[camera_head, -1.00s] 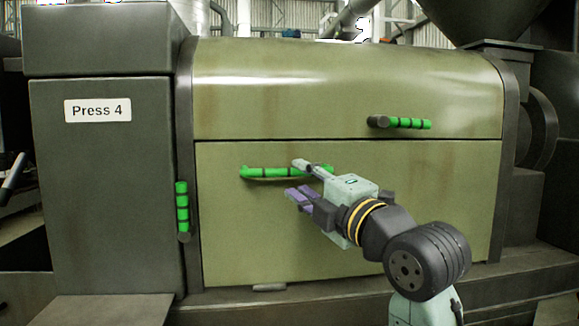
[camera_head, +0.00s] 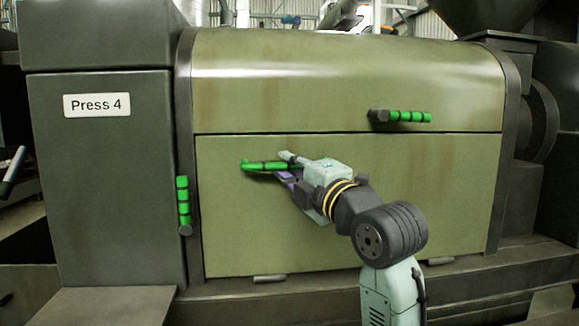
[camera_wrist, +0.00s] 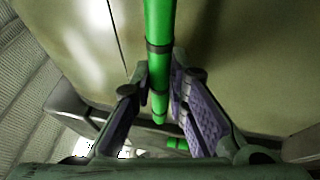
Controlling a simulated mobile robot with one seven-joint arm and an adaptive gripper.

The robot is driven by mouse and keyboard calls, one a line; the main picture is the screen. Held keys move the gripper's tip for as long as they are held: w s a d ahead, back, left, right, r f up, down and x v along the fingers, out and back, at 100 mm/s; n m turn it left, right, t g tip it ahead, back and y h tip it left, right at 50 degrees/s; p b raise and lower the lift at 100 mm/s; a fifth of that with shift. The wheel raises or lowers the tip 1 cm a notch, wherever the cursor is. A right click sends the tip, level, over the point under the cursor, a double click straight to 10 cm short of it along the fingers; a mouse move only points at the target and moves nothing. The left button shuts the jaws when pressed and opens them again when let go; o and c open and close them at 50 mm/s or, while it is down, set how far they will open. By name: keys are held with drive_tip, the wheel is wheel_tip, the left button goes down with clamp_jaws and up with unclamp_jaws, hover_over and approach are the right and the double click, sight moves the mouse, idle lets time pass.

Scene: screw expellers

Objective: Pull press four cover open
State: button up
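Press four, labelled "Press 4", has an olive lower cover (camera_head: 240,225) that looks closed and flush with its frame. A green horizontal handle (camera_head: 256,166) with dark bands is on its upper part. My gripper (camera_head: 284,166) is at the right part of this handle, one finger above it and one below. In the wrist view the handle (camera_wrist: 159,25) runs between the purple finger pads (camera_wrist: 160,88), which sit close against both sides. The gripper looks shut on it. The handle's right end is hidden by my gripper in the head view.
The olive upper cover (camera_head: 340,85) has its own green handle (camera_head: 400,116) above right. A vertical green handle (camera_head: 184,205) stands out at the left frame edge. Dark cabinet (camera_head: 100,190) is to the left; a ledge (camera_head: 240,305) runs below.

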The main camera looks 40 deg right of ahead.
clamp_jaws()
drive_tip(key=shift+s+f+b, duration=0.1)
drive_tip(key=shift+f+b, duration=0.05)
drive_tip(key=shift+b, duration=0.15)
